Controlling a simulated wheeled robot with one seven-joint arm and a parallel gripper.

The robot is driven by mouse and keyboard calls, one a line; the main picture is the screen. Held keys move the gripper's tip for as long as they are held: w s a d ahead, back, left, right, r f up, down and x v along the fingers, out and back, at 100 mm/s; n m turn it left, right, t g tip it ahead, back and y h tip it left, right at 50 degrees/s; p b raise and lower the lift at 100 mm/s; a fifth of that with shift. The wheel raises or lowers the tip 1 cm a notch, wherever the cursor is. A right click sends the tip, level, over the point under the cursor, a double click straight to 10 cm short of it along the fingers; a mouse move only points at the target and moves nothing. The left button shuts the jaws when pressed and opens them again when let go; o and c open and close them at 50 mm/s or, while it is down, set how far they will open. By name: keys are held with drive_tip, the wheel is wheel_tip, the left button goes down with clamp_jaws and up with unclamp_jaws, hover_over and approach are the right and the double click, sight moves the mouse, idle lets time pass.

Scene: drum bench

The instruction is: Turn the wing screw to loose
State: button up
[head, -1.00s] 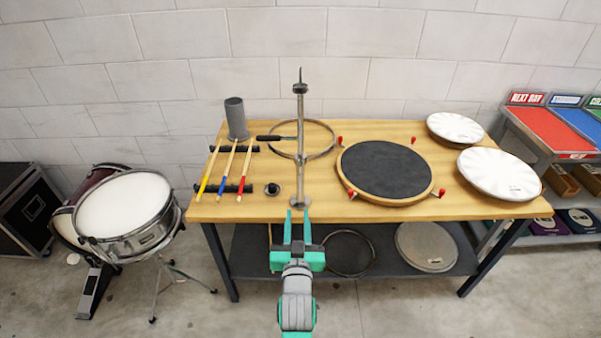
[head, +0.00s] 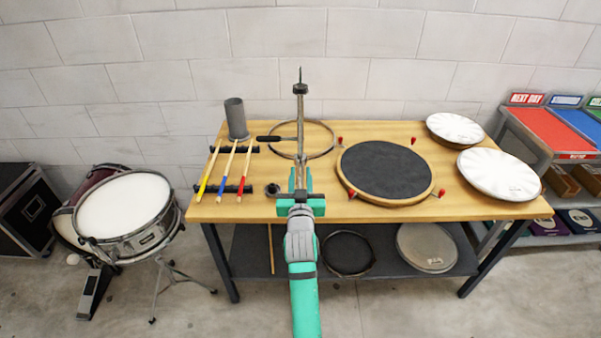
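A metal stand (head: 300,128) rises upright near the middle of the bench, with a dark round piece (head: 300,88) and a thin spike at its top. I cannot make out a wing screw for certain at this size. My gripper (head: 300,172) is in front of the stand's lower part, over the bench's front area. Its two teal fingers are apart, with the lower post showing between them in the picture; I cannot tell whether they are around it or in front of it. The gripper hides the stand's base.
The wooden bench (head: 450,207) holds a round black pad (head: 385,172), white drumheads (head: 498,174), a metal hoop (head: 325,135), a dark-ended rod (head: 269,138), sticks (head: 245,172), a grey cylinder (head: 236,119) and a small black round piece (head: 272,190). A snare drum (head: 125,203) stands left.

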drive_tip(key=shift+w, duration=0.7)
clamp_jaws()
